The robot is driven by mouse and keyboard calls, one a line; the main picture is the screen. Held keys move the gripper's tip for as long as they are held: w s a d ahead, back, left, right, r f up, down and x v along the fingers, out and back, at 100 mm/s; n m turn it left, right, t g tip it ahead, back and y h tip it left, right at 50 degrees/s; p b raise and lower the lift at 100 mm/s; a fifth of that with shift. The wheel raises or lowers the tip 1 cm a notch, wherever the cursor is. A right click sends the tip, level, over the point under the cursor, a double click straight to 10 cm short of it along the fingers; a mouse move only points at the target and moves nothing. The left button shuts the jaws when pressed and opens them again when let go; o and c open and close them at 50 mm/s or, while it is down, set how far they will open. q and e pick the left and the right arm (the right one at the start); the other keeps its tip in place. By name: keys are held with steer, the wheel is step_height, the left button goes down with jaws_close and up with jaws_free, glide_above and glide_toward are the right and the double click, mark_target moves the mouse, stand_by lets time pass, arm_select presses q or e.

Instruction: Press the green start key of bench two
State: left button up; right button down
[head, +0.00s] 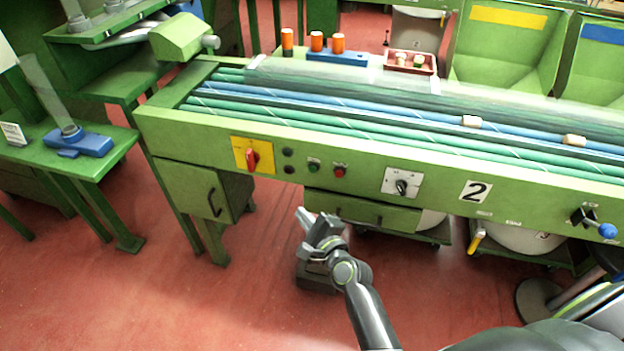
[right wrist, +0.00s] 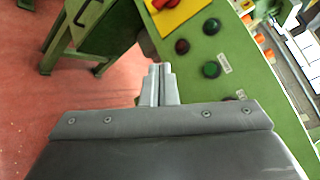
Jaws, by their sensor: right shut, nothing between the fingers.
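The red key there is mostly hidden by the gripper body. My left gripper is not in view.
Left of the green key are two dark round buttons (head: 288,161) and a red switch on a yellow plate (head: 241,146). A rotary dial (head: 402,187) is to its right. A cabinet with a handle (head: 192,190) and a drawer (head: 362,212) are below. Red floor lies open at lower left.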

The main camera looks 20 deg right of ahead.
mark_target(313, 169)
steer(key=r, duration=0.1)
steer(key=r+m, duration=0.1)
steer(key=shift+w+a+r+t, duration=0.1)
steer(key=shift+w+r+t, duration=0.15)
steer(key=shift+r+t, duration=0.15)
steer(key=w+d, duration=0.5)
steer(key=w, duration=0.2)
steer(key=shift+w, duration=0.15)
steer(key=shift+w+f, duration=0.1)
stand_by(1.9)
steer(key=shift+w+d, duration=0.2)
steer(key=shift+w, duration=0.05)
